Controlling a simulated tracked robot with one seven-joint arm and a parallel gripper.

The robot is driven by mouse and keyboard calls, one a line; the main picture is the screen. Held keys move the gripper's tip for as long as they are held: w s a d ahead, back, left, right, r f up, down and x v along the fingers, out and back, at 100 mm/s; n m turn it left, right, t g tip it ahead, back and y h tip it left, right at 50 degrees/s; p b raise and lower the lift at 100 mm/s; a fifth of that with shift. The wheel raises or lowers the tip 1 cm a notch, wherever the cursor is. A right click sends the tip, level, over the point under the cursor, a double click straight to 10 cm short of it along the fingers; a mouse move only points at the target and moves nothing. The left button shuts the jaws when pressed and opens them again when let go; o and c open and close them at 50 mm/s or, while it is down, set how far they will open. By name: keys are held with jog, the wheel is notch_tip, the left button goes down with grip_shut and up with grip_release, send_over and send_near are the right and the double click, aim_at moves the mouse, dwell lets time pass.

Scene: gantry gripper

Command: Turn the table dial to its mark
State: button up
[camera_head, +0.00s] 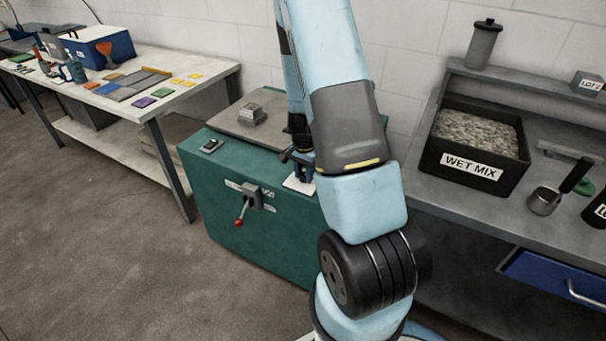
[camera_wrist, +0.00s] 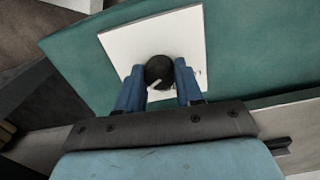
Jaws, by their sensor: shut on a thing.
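The dial (camera_wrist: 159,70) is a round black knob with a light pointer line, on a square white plate (camera_wrist: 125,45) with small dark marks near its right edge, too small to read. My gripper (camera_wrist: 160,74) is above the plate, its two blue fingers shut on the dial from left and right. In the head view, the white plate (camera_head: 297,186) shows on top of the green cabinet (camera_head: 270,235). My arm and gripper hide the dial there.
The green cabinet has a red-knobbed lever (camera_head: 240,221) on its front and a grey block (camera_head: 252,113) on top. A bench at right holds a WET MIX bin (camera_head: 473,165) and a metal cup (camera_head: 543,201). A cluttered table (camera_head: 110,115) stands at left. The floor between is clear.

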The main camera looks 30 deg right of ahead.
aim_at(304, 174)
jog(key=shift+s+d, duration=0.15)
jog(key=shift+s, duration=0.05)
jog(key=o, duration=0.8)
jog(key=shift+o, duration=1.1)
jog(key=shift+w, duration=0.1)
jog(key=shift+w+r, duration=0.1)
jog(key=shift+r, duration=0.5)
notch_tip(304, 174, up, 12)
jog(key=shift+r, duration=0.25)
